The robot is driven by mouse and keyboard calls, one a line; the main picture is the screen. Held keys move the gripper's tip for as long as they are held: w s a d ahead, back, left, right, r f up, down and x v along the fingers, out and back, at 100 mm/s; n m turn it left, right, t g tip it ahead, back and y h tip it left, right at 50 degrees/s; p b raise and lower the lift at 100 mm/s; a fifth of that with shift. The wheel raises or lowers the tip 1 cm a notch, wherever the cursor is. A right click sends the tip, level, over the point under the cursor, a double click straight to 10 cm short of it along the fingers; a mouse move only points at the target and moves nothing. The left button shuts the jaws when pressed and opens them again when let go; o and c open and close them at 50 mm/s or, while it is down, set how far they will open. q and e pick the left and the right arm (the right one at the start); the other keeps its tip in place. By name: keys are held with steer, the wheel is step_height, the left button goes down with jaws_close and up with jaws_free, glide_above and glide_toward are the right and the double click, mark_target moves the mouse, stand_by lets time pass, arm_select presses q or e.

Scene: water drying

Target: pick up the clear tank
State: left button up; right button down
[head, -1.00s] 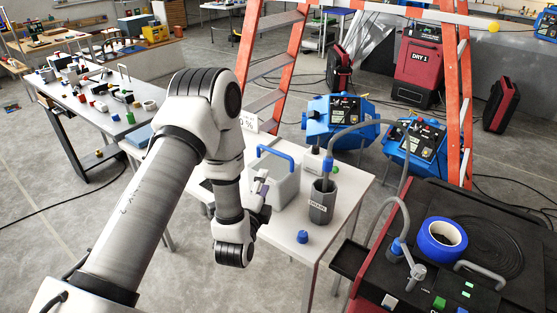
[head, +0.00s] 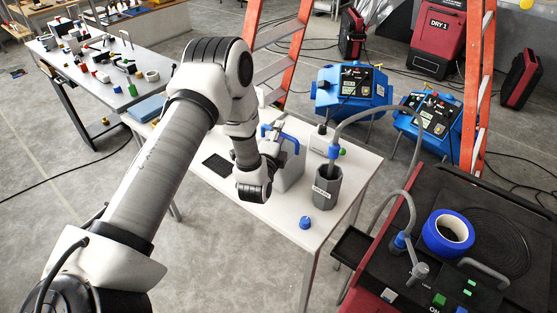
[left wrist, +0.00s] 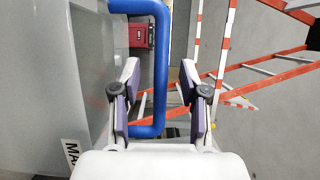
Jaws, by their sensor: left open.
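The clear tank (head: 292,172), a grey see-through box with a blue handle (head: 289,138), stands on the white table, partly hidden behind my left arm. My left gripper (head: 273,138) is at the handle, its fingers small and partly hidden in the head view. In the left wrist view the gripper (left wrist: 162,78) is open, with one finger on each side of the blue handle bar (left wrist: 161,55). The tank's grey wall (left wrist: 45,70) fills the left side there, with part of a label below. My right gripper is not in view.
A grey container (head: 327,187) with a hose stands close right of the tank, near a small bottle (head: 320,140). A blue cap (head: 305,222) and a dark pad (head: 217,165) lie on the white table (head: 255,217). An orange ladder (head: 290,60) stands behind.

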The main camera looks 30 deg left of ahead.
arm_select(q)
jaws_close()
steer(key=shift+r, duration=0.1)
steer(key=shift+w+r, duration=0.1)
